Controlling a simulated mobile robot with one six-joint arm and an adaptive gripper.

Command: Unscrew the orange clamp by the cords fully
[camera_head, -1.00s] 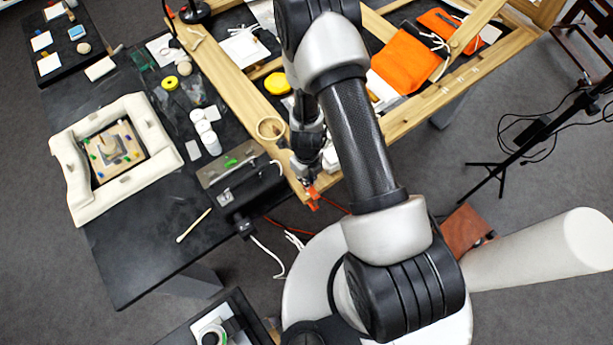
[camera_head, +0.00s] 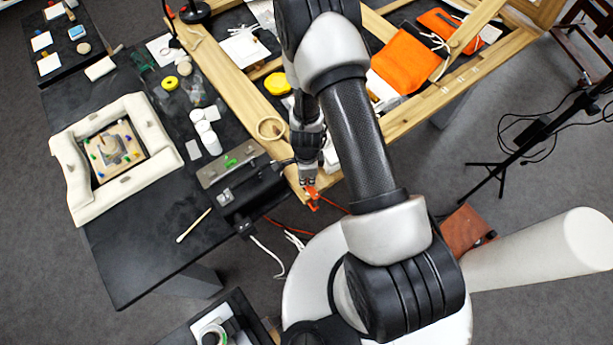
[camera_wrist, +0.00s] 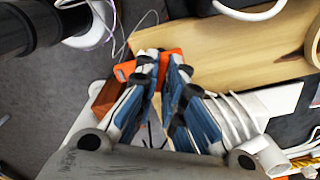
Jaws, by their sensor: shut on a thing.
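The orange clamp (camera_head: 312,196) sits at the near corner of the wooden frame, by the red and white cords. In the wrist view the clamp (camera_wrist: 124,71) shows as an orange piece at the wood's edge, partly hidden behind my fingers. My gripper (camera_head: 308,181) is at the clamp, with its fingertips on it in the head view. In the wrist view my gripper (camera_wrist: 163,62) has its blue-padded fingers close together at the clamp. The part between the fingertips is mostly hidden, and the clamp's screw cannot be made out clearly.
The wooden frame (camera_head: 240,92) lies on the black table (camera_head: 135,255). A grey metal box (camera_head: 232,165) stands left of the clamp. White cords (camera_head: 268,255) hang off the table edge. An orange cloth (camera_head: 405,67) lies inside the frame. Grey floor is open at the lower left.

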